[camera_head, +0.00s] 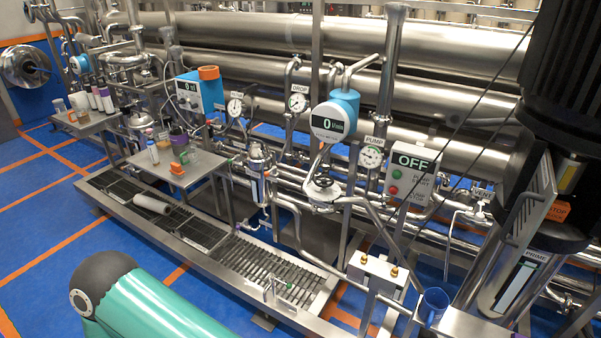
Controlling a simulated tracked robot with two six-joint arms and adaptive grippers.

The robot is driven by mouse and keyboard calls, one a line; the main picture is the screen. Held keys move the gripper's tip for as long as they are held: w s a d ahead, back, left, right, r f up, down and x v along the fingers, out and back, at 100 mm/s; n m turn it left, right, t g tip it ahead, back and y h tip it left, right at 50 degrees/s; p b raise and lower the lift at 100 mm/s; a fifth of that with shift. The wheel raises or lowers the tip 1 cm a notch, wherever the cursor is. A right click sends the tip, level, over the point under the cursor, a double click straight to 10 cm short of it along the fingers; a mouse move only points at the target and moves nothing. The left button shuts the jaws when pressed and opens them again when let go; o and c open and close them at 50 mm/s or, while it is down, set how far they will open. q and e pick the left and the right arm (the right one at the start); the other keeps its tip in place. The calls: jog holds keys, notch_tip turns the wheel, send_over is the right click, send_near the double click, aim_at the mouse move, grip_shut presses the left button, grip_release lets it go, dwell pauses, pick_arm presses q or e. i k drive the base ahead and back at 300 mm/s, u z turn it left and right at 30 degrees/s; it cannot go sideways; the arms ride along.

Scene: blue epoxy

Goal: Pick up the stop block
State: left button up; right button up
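Nothing in view is clearly marked as the stop block. A small orange block (177,168) sits at the front edge of a steel shelf (196,171) left of the middle. An orange piece with partly hidden lettering, seemingly "STOP" (557,211), is on the dark machine at the right edge. I cannot tell whether either one is the stop block. A teal link of my arm with a dark joint fills the bottom left. Neither of my grippers is in view.
A long low steel trough (187,263) with grating runs along the front; a white roll (152,203) lies on it. Cups and bottles crowd the shelves. Pipes and gauges fill the back. Blue floor (40,210) is clear at left.

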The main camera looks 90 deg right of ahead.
aim_at(558, 209)
jog(key=u, duration=0.4)
jog(key=i, duration=0.55)
jog(key=z, duration=2.4)
jog(key=i, duration=0.25)
jog(key=z, duration=2.3)
jog(key=k, duration=0.3)
jog(key=z, duration=0.5)
jog(key=i, duration=1.35)
jog(key=u, duration=0.4)
